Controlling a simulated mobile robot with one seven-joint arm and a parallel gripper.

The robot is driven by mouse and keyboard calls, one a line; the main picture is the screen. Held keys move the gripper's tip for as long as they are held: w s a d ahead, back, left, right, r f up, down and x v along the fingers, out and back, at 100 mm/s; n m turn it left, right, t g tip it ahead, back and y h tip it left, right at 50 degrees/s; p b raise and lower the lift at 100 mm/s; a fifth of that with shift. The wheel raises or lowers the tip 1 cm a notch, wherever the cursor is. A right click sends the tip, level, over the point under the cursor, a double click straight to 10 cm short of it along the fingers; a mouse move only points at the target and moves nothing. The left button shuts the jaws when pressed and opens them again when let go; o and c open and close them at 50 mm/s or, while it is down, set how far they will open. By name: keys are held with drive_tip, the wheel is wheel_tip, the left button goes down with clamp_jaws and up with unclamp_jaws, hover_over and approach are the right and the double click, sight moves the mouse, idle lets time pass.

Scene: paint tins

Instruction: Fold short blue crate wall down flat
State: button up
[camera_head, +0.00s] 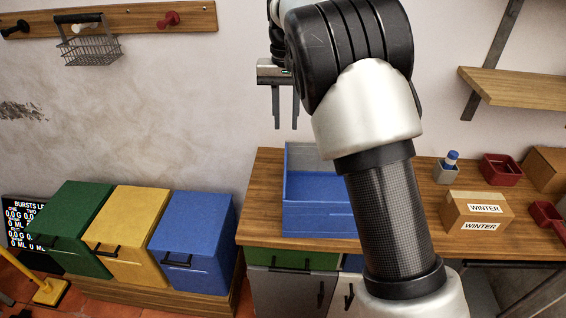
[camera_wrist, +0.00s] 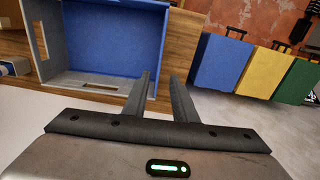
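The blue crate (camera_head: 318,220) stands on the wooden bench, partly hidden behind my arm in the head view. In the wrist view, its blue floor (camera_wrist: 110,40) shows bare and empty. A pale wall with a slot (camera_wrist: 84,78) runs along the lower side there, and another slotted pale wall (camera_wrist: 38,40) stands at the left.
Green (camera_head: 72,228), yellow (camera_head: 128,238) and blue (camera_head: 192,242) bins stand left of the bench. A WINTER box (camera_head: 478,213), red containers (camera_head: 502,170) and a small pot (camera_head: 446,172) stand at the right. A shelf (camera_head: 515,88) juts from the wall above.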

sight(285, 167)
wheel_tip(285, 167, down, 15)
drive_tip(key=shift+r+b, duration=0.1)
drive_tip(key=shift+b, duration=0.3)
clamp_jaws()
idle(1.3)
